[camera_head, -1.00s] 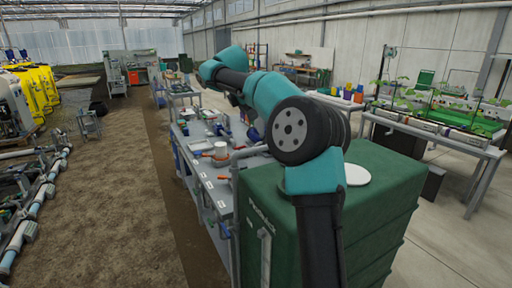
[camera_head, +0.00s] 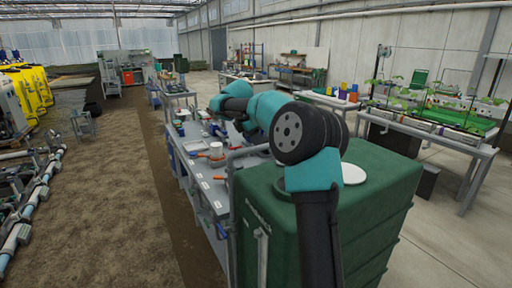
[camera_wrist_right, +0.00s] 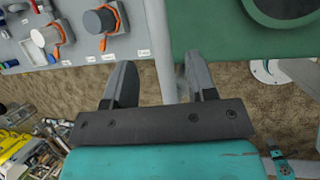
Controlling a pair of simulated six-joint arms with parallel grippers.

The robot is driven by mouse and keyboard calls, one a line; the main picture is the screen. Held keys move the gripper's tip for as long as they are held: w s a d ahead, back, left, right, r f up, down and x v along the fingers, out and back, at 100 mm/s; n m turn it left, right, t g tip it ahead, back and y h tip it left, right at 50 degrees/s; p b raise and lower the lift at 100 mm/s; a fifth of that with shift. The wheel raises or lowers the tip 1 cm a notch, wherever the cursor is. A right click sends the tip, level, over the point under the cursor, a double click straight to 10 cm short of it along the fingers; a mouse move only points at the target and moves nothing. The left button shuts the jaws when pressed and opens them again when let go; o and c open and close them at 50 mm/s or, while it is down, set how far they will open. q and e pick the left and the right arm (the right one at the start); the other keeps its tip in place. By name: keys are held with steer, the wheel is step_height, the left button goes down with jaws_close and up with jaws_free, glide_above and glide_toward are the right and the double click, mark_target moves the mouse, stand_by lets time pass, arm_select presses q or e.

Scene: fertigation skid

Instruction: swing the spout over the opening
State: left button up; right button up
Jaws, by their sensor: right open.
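The spout looks to be the grey bent pipe (camera_head: 248,151) at the edge of the green tank (camera_head: 385,215) in the head view. In the wrist view a straight grey pipe (camera_wrist_right: 157,40) runs between the bench and the tank. A dark round opening (camera_wrist_right: 289,8) in the tank top shows at the upper right, clear of the pipe. My right gripper (camera_wrist_right: 158,62) is open, with the pipe between its fingers in the picture, nearer the right finger. I cannot tell whether the fingers reach around it. My left gripper is not in view.
A white disc (camera_head: 353,174) lies on the tank top. The grey bench (camera_head: 205,185) beside the tank carries fittings with orange handles (camera_wrist_right: 104,22). A planting table (camera_head: 440,138) stands at the right. Bare soil lies left of the bench.

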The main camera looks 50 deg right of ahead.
steer(key=x, duration=0.6)
steer(key=shift+f, duration=0.1)
jaws_close()
stand_by(0.3)
